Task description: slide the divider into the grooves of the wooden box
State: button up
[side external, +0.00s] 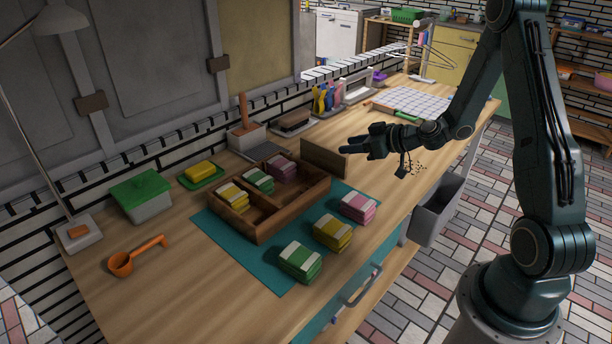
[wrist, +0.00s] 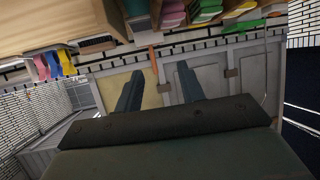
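The wooden box (side external: 262,234) sits on a teal mat. Inner walls show in it, and yellow, green and pink wrapped bars lie along its back side. A flat brown wooden panel, which looks like the divider (side external: 325,160), stands upright just behind the box's right end, outside it. My gripper (side external: 346,146) is above the table by the panel's right end, with its fingers pointing left. In the wrist view my gripper (wrist: 158,82) has its two fingers spread apart with nothing between them. Whether it touches the panel cannot be told.
Yellow, green and pink bar stacks (side external: 332,231) lie on the teal mat (side external: 222,232) in front of the box. A brush in a white holder (side external: 246,136) stands behind. A green-lidded container (side external: 141,196) and orange scoop (side external: 122,263) are at left. The front-left table is clear.

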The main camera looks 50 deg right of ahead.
jog(key=s+d+f+m+t+h, duration=0.1)
jog(key=d+f+m+h, duration=0.1)
jog(key=d+f, duration=0.2)
jog(key=shift+d, duration=0.9)
jog(key=shift+w, duration=0.1)
send_near(325, 147)
jog(key=shift+x, duration=1.55)
jog(key=shift+f, duration=0.2)
jog(key=shift+x, duration=2.55)
jog(key=shift+r, duration=0.15)
grip_shut()
